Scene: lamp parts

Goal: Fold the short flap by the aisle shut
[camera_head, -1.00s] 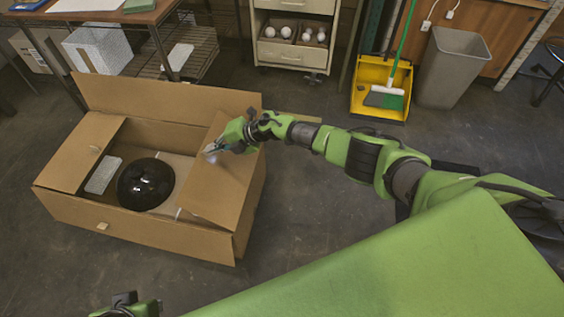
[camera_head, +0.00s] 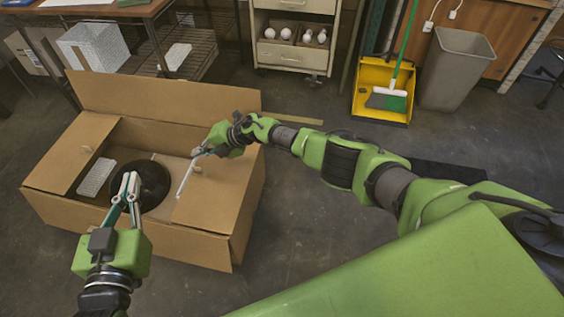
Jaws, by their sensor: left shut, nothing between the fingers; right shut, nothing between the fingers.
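An open cardboard box (camera_head: 130,236) stands on the floor at left. Its right short flap (camera_head: 222,192) lies folded inward over the right end, and its left short flap (camera_head: 72,152) is folded inward over the left end. The back long flap (camera_head: 165,97) stands up. My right gripper (camera_head: 197,153) is shut and empty, at the back inner corner of the right flap; I cannot tell if it touches. My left gripper (camera_head: 131,180) is shut and empty over the black dome (camera_head: 150,177) in the box, partly hiding it.
A white block (camera_head: 97,178) lies in the box beside the dome. Behind are a wire-shelf table (camera_head: 190,70) and a drawer cabinet (camera_head: 292,55). A yellow dustpan (camera_head: 380,110) and a grey bin (camera_head: 455,70) stand back right.

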